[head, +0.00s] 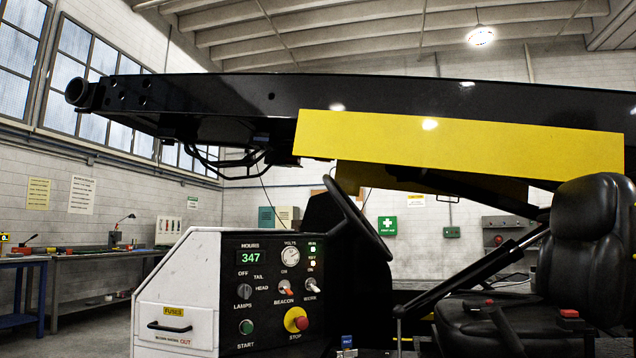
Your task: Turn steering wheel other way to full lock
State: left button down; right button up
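The black steering wheel (358,219) stands steeply tilted in the middle of the head view, seen nearly edge-on. It is behind and to the right of the control panel (270,287) and left of the black seat (590,250). Its hub and spokes are hard to make out, so its turned angle cannot be told. No hand or gripper touches the part of the rim that shows. Neither of my grippers is in view.
The white console (177,290) with a fuse drawer stands in front, left of the wheel. The panel carries knobs, a green start button and a red stop button (296,319). A long black boom (400,100) with a yellow plate (460,145) spans overhead. A workbench (85,265) is at left.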

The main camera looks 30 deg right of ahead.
aim_at(354, 216)
jog(key=i+j, duration=0.15)
jog(key=j, duration=0.2)
jog(key=i+j, duration=0.15)
jog(key=j, duration=0.2)
jog(key=i+j, duration=0.15)
jog(key=j, duration=0.2)
jog(key=z, duration=0.4)
jog(key=j+z, duration=0.15)
jog(key=z, duration=0.2)
jog(key=j+z, duration=0.1)
jog(key=z, duration=0.3)
jog(key=j+z, duration=0.1)
jog(key=z, duration=0.3)
